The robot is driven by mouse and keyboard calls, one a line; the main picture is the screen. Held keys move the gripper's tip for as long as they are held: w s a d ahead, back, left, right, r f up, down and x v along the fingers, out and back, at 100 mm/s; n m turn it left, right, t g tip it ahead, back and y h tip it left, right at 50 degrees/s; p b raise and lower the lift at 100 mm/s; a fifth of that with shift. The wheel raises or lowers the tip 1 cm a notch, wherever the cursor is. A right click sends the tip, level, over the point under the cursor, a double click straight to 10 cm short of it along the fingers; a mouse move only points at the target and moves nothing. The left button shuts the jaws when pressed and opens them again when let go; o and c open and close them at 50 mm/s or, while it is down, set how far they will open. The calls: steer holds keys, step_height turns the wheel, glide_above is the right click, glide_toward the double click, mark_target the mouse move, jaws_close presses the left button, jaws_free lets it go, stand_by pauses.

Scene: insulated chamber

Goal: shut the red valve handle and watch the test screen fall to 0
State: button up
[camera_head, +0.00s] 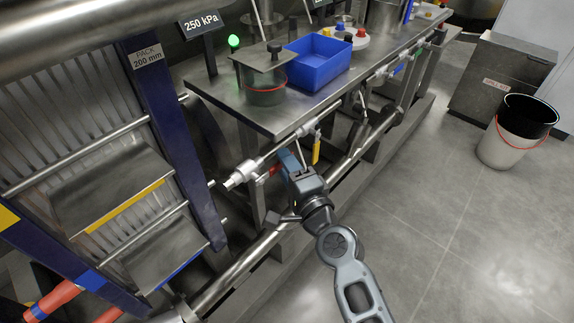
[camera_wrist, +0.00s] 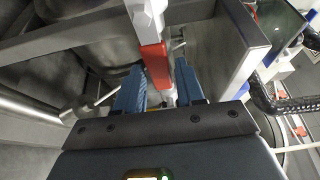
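The red valve handle (camera_wrist: 156,66) shows in the wrist view, hanging from a pale metal fitting (camera_wrist: 147,20). It lies between the tips of my gripper (camera_wrist: 160,72), whose two blue fingers stand apart with gaps beside the handle. In the head view my gripper (camera_head: 287,161) is at the pipe below the bench's front edge, and only a small part of the red handle (camera_head: 273,170) shows beside it. The screen (camera_head: 202,22) at the top reads 250 kPa.
A steel bench (camera_head: 290,125) carries a blue bin (camera_head: 318,66) and a lidded pot (camera_head: 264,90). A yellow handle (camera_head: 316,150) hangs just right of my gripper. A panel rack (camera_head: 165,130) stands left.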

jaws_close()
steer(key=shift+p, duration=0.4)
steer(key=s+a+f+m+g+y+p, duration=0.1)
steer(key=s+a+f+m+g+p, duration=0.1)
steer(key=m+p, duration=0.4)
steer(key=s+a+f+m+g+p, duration=0.2)
steer(key=s+f+m+g+p, duration=0.1)
steer(key=m+p, duration=0.4)
steer(key=shift+f+g+y+p, duration=0.4)
steer(key=shift+f+g+p, duration=0.3)
steer(key=shift+g+p, duration=0.65)
steer(key=shift+s+m, duration=0.1)
steer(key=shift+m, duration=0.2)
steer(key=shift+o, duration=1.2)
jaws_free()
